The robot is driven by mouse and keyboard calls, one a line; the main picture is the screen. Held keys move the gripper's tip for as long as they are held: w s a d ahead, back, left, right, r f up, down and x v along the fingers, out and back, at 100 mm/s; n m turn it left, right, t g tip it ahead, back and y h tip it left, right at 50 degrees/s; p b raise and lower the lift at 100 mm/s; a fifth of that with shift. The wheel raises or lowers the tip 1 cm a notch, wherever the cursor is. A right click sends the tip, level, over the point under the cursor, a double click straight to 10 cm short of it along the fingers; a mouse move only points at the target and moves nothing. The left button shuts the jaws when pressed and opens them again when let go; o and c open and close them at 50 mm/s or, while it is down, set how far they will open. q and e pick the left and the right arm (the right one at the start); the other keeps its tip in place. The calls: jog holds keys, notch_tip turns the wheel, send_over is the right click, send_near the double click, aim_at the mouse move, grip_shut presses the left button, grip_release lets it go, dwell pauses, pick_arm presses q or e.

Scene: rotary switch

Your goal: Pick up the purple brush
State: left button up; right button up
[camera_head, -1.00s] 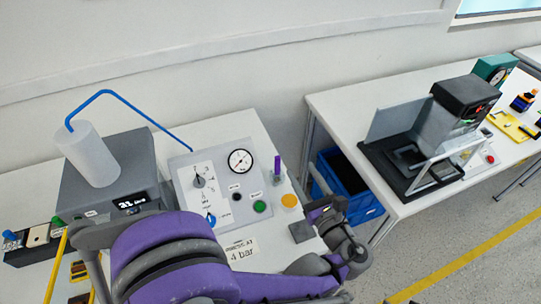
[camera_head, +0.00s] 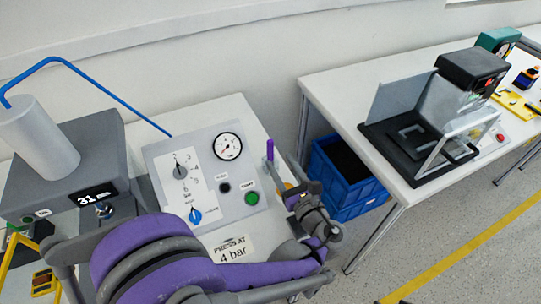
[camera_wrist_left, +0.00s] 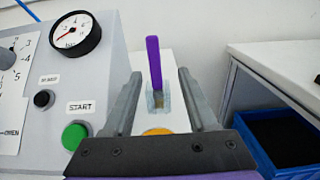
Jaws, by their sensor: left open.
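The purple brush (camera_head: 270,150) stands upright at the right end of the near table, beside the control panel. In the left wrist view the brush (camera_wrist_left: 154,62) has its purple handle up and its lower part in a small pale holder (camera_wrist_left: 158,100). My left gripper (camera_head: 287,168) is close to it; in the wrist view the two fingers (camera_wrist_left: 158,90) are open, one on each side of the brush, with gaps. In the head view the arm hides the brush's lower part. My right gripper is not in view.
The control panel (camera_head: 208,160) with gauge, knobs and green start button (camera_wrist_left: 75,136) is just left of the gripper. A yellow button (camera_wrist_left: 157,132) lies below the fingers. A blue crate (camera_head: 349,180) sits on the floor. A second table (camera_head: 335,92) stands right.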

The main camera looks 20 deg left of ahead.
aim_at(271, 153)
pick_arm(q)
jog(key=x, duration=0.5)
jog(key=shift+s+a+r, duration=0.1)
jog(key=shift+s+a, duration=0.2)
jog(key=shift+w+a, duration=0.35)
jog(key=shift+w, duration=0.05)
grip_shut()
